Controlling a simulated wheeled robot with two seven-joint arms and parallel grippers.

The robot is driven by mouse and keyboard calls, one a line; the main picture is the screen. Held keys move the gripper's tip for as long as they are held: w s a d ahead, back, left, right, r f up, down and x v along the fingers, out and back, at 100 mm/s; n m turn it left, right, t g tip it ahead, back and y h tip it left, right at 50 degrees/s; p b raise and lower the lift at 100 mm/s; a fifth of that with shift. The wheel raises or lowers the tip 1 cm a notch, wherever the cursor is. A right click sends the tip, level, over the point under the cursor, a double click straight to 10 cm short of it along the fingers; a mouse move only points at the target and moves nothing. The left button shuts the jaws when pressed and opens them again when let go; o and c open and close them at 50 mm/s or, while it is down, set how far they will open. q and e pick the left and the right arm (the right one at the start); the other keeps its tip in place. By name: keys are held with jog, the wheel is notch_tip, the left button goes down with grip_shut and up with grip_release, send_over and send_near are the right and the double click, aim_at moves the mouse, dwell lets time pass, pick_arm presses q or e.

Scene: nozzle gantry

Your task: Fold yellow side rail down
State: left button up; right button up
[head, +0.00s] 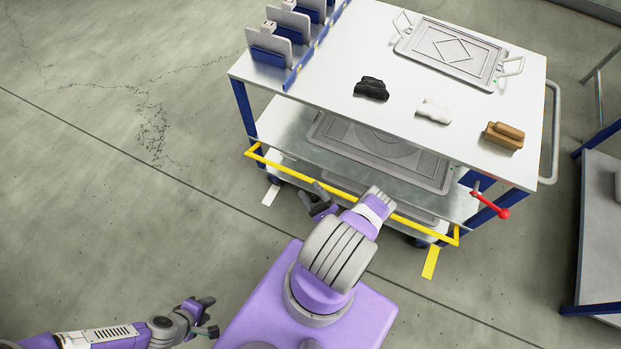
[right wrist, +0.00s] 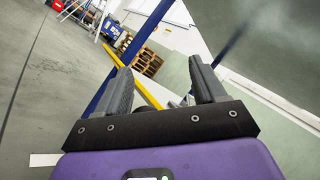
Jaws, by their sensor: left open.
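The yellow side rail (head: 420,223) runs along the near long side of the cart, at about the height of its lower shelf, and stands out from it. Part of it is hidden behind my right arm. My right gripper (head: 312,192) is just in front of the rail, left of its middle. In the right wrist view its two fingers (right wrist: 163,85) are spread apart, and the yellow rail (right wrist: 147,94) shows beyond and between them. I cannot tell whether they touch it. My left gripper (head: 211,316) is open and empty over the floor at the lower left.
The white cart top (head: 330,80) holds a grey tray (head: 452,50), black (head: 371,88), white (head: 433,111) and brown (head: 504,136) pieces, and a blue rack (head: 268,48). A red-handled lever (head: 491,205) sticks out at the near right corner. Floor at left is clear.

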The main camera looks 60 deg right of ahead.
jog(key=shift+s+d+r, duration=0.2)
jog(key=shift+d+r, duration=0.15)
jog(key=shift+s+a+f, duration=0.1)
jog(key=shift+s+f, duration=0.15)
jog(key=shift+f, duration=0.05)
jog(key=b+v, duration=0.4)
jog(key=v, duration=0.4)
jog(key=shift+d+f, duration=0.25)
jog(key=shift+d, duration=0.1)
jog(key=shift+w, duration=0.1)
jog(key=shift+a, duration=0.1)
dwell(0.6)
